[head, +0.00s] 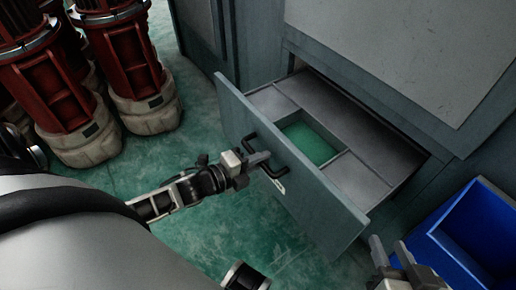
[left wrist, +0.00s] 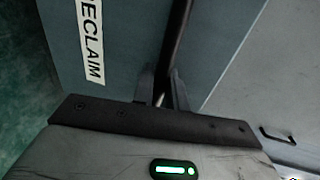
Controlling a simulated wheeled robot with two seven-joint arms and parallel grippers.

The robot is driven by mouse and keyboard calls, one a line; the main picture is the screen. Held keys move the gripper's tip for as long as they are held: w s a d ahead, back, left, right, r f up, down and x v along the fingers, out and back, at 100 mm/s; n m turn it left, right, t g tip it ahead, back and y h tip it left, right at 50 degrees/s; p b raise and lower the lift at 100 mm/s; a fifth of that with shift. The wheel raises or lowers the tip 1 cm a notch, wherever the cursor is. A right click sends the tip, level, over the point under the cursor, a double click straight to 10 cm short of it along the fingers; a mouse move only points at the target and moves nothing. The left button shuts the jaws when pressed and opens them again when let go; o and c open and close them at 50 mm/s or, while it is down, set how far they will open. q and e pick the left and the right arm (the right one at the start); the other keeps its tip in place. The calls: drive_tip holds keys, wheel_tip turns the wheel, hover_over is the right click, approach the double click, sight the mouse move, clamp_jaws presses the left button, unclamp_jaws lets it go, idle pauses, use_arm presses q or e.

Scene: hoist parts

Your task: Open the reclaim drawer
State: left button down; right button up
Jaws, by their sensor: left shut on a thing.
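The reclaim drawer (head: 300,165) stands pulled out of a grey cabinet, with its inside showing. It holds a green-bottomed recess (head: 309,143) between grey panels. Its front carries a dark bar handle (head: 270,165). My left gripper (head: 262,160) is at the handle, shut on it. In the left wrist view, the fingers (left wrist: 161,92) close around the dark handle bar (left wrist: 176,40), beside a white label (left wrist: 91,40) reading "ECLAIM", its first letter cut off. My right gripper (head: 390,256) is at the lower right, its two fingers apart with nothing seen between them.
A blue bin (head: 446,232) stands at the lower right, beside the cabinet (head: 405,50). Several red and cream machine parts (head: 130,70) stand at the upper left. The green floor (head: 190,130) between them and the drawer is clear.

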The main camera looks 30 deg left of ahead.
use_arm(q)
drive_tip(key=shift+s+a, duration=0.1)
use_arm(e)
drive_tip(key=shift+f, duration=0.1)
use_arm(q)
drive_tip(key=c, duration=1.5)
unclamp_jaws()
